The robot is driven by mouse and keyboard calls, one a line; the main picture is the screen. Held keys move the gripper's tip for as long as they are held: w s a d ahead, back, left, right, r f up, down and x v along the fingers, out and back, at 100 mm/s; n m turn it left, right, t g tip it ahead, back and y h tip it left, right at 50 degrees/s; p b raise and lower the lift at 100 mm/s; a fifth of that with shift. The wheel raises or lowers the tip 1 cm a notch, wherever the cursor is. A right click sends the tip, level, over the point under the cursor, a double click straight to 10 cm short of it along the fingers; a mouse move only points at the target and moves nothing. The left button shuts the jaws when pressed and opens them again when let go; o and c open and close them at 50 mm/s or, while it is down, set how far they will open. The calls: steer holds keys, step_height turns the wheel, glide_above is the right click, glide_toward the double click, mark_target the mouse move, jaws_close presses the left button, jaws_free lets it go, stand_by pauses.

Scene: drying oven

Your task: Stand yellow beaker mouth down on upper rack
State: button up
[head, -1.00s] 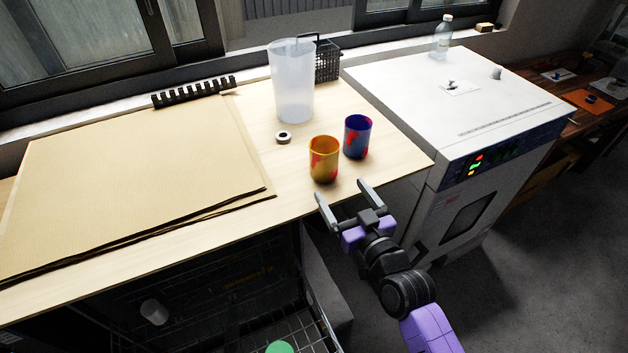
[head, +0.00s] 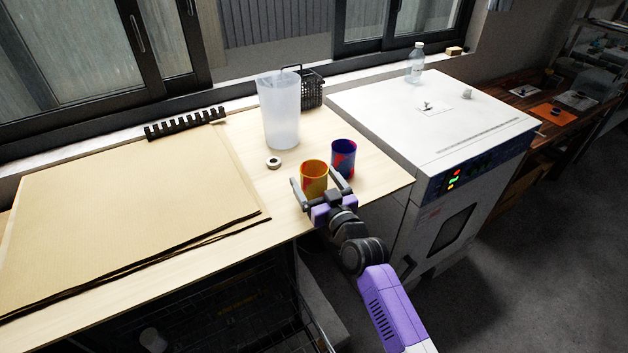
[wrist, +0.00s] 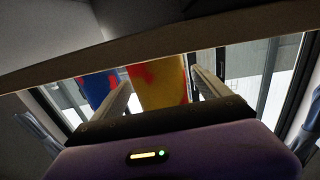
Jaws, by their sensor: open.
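The yellow beaker (head: 313,172) with red patches stands upright, mouth up, near the front edge of the wooden tabletop. My gripper (head: 321,180) is open, with one finger on each side of the yellow beaker. In the wrist view the yellow beaker (wrist: 158,84) shows between the two fingers (wrist: 162,92), with no clear sign of contact. The lower rack (head: 235,310) shows dimly below the tabletop at the lower left; I cannot make out an upper rack clearly.
A blue and red beaker (head: 343,157) stands close behind the yellow one, to its right. Cardboard sheets (head: 130,195) cover the left; a white oven (head: 425,115) stands right.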

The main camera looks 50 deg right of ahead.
steer(key=shift+w+d, duration=0.1)
steer(key=shift+w, duration=0.15)
steer(key=c, duration=1.4)
steer(key=shift+c, duration=0.2)
steer(key=shift+r, duration=0.1)
steer(key=shift+r+p, duration=0.35)
steer(key=shift+r, duration=0.25)
step_height(320, 180, up, 19)
steer(key=shift+f, duration=0.2)
steer(key=shift+p, duration=0.35)
